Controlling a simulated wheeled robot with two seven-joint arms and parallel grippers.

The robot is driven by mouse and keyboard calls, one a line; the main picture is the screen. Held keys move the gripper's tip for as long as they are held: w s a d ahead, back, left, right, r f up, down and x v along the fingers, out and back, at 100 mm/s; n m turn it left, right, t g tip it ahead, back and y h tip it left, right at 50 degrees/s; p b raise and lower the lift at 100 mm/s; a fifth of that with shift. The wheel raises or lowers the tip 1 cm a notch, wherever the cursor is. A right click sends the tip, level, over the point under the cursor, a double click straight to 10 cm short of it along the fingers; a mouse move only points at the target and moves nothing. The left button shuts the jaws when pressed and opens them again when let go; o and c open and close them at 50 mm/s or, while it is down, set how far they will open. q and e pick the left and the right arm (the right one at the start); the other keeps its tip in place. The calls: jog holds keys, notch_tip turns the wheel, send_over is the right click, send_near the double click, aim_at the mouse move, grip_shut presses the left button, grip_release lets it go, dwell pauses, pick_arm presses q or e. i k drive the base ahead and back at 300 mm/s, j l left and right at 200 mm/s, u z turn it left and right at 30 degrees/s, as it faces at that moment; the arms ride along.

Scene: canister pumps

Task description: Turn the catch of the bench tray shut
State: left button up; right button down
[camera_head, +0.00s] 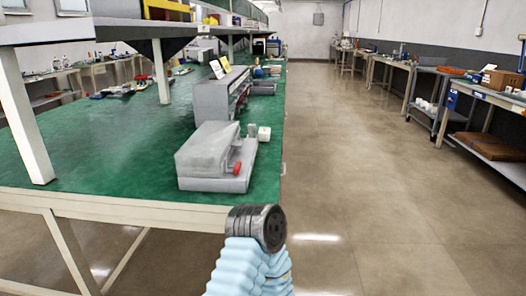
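The bench tray (213,182) is a light grey box near the front right corner of the green-topped bench. Its grey lid (206,147) looks slanted, higher at the left; I cannot tell whether it is fully closed. A small red catch (237,168) is on the side facing me, near the right end. Its exact turn is too small to tell. One of my arms, with a light blue ribbed sleeve and a dark round joint, rises from the bottom centre in front of the bench, apart from the tray. No gripper fingers show in this view.
A small pale block (264,133) stands just behind the tray's right end. A long grey case (220,96) stands farther back on the green bench (110,150). A shelf post (25,125) rises at left. The bench left of the tray and the floor (370,200) at right are clear.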

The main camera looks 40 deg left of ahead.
aim_at(238, 168)
jog(key=u, duration=1.75)
jog(key=i+l, duration=0.05)
